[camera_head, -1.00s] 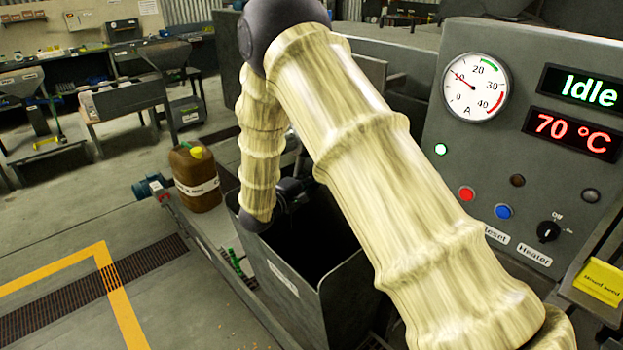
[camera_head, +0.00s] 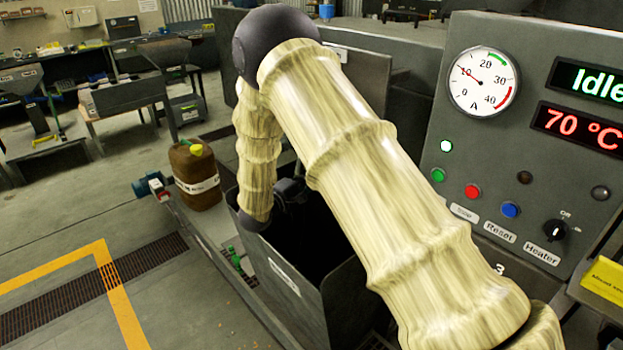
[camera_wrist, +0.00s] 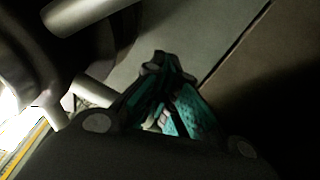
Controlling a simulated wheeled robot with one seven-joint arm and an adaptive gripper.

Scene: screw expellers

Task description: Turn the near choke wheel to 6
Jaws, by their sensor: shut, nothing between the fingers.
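In the wrist view, my gripper (camera_wrist: 168,78) shows its dark fingers with teal pads drawn together, with nothing seen between them. Dark curved metal with pale rods (camera_wrist: 80,14) lies to the left of the fingers; I cannot tell whether this is part of the near choke wheel. No wheel scale or number 6 can be read in either view. In the head view my arm crosses the middle, and its dark wrist reaches down by the open dark bin (camera_head: 345,300). My fingers are hidden there.
The control panel (camera_head: 470,145) stands at right, with a gauge near 10, "Idle" and 70 °C displays, buttons and a heater knob (camera_head: 555,229). A brown jerrycan (camera_head: 196,178) stands left of my arm. Floor at left is clear around the yellow line.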

